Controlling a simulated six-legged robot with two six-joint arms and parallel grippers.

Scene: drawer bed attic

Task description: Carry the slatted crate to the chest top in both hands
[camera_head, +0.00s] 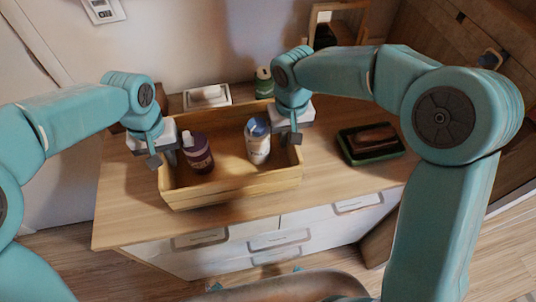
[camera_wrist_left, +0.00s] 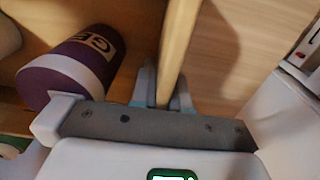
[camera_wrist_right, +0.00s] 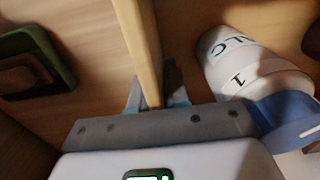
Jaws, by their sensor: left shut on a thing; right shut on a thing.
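The slatted crate (camera_head: 235,190) is a light wooden box with low walls at the front of the chest top (camera_head: 125,205). It looks level; whether it touches the top I cannot tell. A purple bottle (camera_head: 198,155) and a white bottle with a blue cap (camera_head: 258,142) stand inside it. My left gripper (camera_head: 168,152) is shut on the crate's left wall, which also shows between the fingers in the left wrist view (camera_wrist_left: 178,50). My right gripper (camera_head: 290,135) is shut on the right wall, seen edge-on in the right wrist view (camera_wrist_right: 140,45).
A dark green tray (camera_head: 372,158) with a brown block (camera_head: 373,138) lies right of the crate. A white dish (camera_head: 207,98) and a green jar (camera_head: 264,82) stand behind the crate. White drawers (camera_head: 275,238) are below the top's front edge.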

